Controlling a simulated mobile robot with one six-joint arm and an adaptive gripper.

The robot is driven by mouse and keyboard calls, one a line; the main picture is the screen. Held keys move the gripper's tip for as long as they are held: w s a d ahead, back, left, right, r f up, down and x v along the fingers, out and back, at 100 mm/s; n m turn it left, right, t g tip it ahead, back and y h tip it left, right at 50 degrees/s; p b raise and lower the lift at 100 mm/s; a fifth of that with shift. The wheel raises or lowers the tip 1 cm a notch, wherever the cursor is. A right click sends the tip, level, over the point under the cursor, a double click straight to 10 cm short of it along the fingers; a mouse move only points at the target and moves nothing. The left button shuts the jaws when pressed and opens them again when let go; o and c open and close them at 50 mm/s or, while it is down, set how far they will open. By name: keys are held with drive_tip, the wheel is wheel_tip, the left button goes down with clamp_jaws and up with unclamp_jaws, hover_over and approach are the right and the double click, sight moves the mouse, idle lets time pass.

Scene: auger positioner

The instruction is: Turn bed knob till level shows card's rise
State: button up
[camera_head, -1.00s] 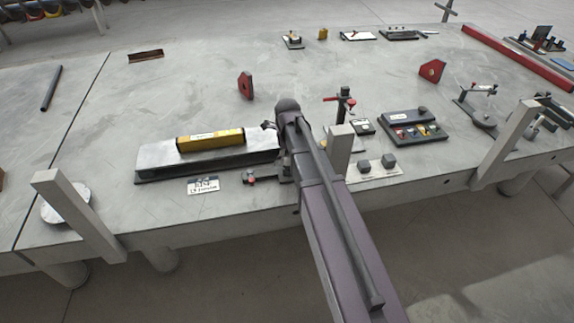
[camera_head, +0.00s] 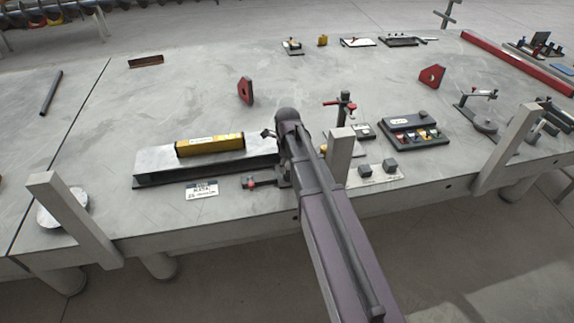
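The bed (camera_head: 155,160) is a long grey metal block lying left of my arm, with a yellow level (camera_head: 210,145) on top. The level's bubble is too small to read. A white card (camera_head: 202,190) with dark print lies in front of the bed; its writing is not legible. A small red knob (camera_head: 250,183) on a dark fitting sits near the bed's front right end. My arm reaches in from the lower right and ends by the bed's right end. My gripper is mostly hidden behind it; only a dark piece (camera_head: 268,133) shows. I cannot see whether it touches anything.
Grey posts (camera_head: 340,155) stand along the table's front edge. Two small dark blocks (camera_head: 390,166) lie right of my arm. A red-handled stand (camera_head: 343,105) and a dark box (camera_head: 408,121) are behind. The table's left middle (camera_head: 110,110) is clear.

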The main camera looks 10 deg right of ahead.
drive_tip(key=shift+c, duration=0.6)
drive_tip(key=shift+n, duration=0.4)
drive_tip(key=n, duration=0.4)
drive_tip(key=shift+s, duration=0.1)
drive_tip(key=n, duration=0.6)
drive_tip(key=shift+f+n, duration=0.1)
drive_tip(key=shift+n, duration=0.3)
drive_tip(key=n, duration=1.2)
